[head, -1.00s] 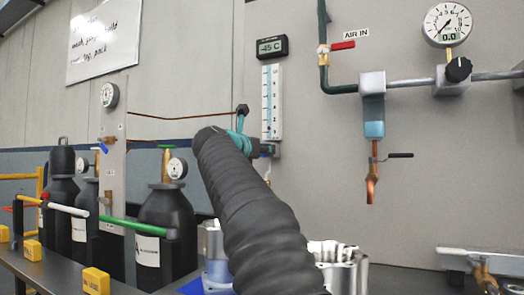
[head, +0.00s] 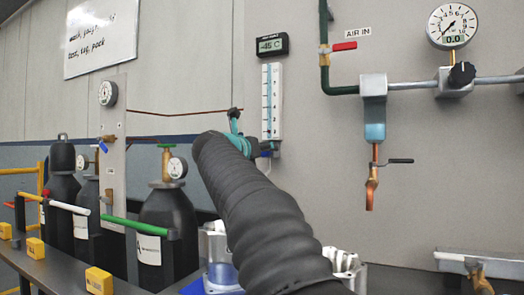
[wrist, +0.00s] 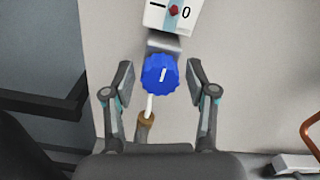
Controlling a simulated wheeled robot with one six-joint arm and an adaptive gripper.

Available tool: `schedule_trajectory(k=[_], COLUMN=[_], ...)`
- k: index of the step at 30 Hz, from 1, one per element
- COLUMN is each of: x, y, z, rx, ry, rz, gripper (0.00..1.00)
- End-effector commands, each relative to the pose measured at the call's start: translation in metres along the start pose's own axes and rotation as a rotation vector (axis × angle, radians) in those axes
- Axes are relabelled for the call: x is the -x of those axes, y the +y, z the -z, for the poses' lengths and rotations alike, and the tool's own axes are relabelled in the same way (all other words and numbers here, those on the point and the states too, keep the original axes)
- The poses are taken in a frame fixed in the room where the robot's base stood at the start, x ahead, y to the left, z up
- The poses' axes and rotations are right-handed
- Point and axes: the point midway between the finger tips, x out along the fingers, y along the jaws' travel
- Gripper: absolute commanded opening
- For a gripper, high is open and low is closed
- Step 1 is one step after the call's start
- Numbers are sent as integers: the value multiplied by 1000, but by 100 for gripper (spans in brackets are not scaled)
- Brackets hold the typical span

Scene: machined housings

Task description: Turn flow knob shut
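The flow knob is a blue fluted knob with a white line (wrist: 160,74), at the foot of the flow meter (wrist: 172,15) in the wrist view. My gripper (wrist: 159,78) is open, with one finger on each side of the knob and a gap on both sides. I cannot tell how deep the knob sits between the fingers. In the head view the flow meter is an upright white scale tube (head: 271,100) on the wall. My gripper (head: 250,147) is beside its foot, partly hidden by my black-sleeved arm, and the knob is mostly hidden there.
A small display (head: 272,45) hangs above the flow meter. A red-handled valve (head: 343,46), a pressure gauge (head: 453,25) and a copper nozzle (head: 371,190) are to the right. Gas cylinders (head: 168,215) stand left. Machined housings (head: 345,262) sit low behind my arm.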

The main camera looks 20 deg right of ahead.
Motion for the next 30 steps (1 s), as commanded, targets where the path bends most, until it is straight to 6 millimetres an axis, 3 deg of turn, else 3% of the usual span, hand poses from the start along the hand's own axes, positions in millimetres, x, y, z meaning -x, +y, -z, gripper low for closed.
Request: schedule_trajectory(k=[8,13,24,30], x=[0,11,80,108], y=[0,0,1,1], z=[0,0,-1,0], rx=[-1,-2,-1,-1], ry=[1,1,-1,1], rz=[0,-1,-4,-2], gripper=[63,63,63,63])
